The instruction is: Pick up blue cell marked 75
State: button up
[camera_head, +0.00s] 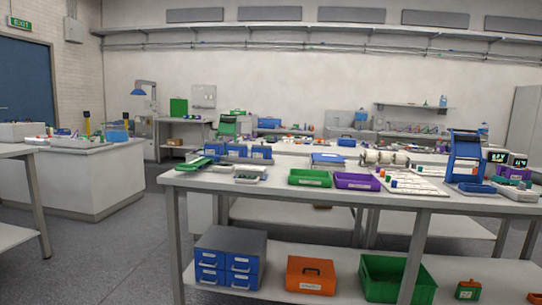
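My gripper does not show in this view. On the near workbench (270,184), a pale board (415,187) carries small coloured pieces. One small blue piece (393,183) stands near its left edge. It is too small to read any marking, so I cannot tell whether it is the blue cell marked 75. A green tray (310,178) and a purple tray (357,181) lie left of the board; their contents are hard to make out.
A blue stand (464,157) rises at the bench's right. Below, a shelf holds a blue drawer unit (228,262), an orange case (311,275) and a green crate (385,279). A white counter (85,180) stands left. Grey floor (115,255) between them is clear.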

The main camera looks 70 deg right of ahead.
aim_at(232, 151)
jog(key=z, duration=1.8)
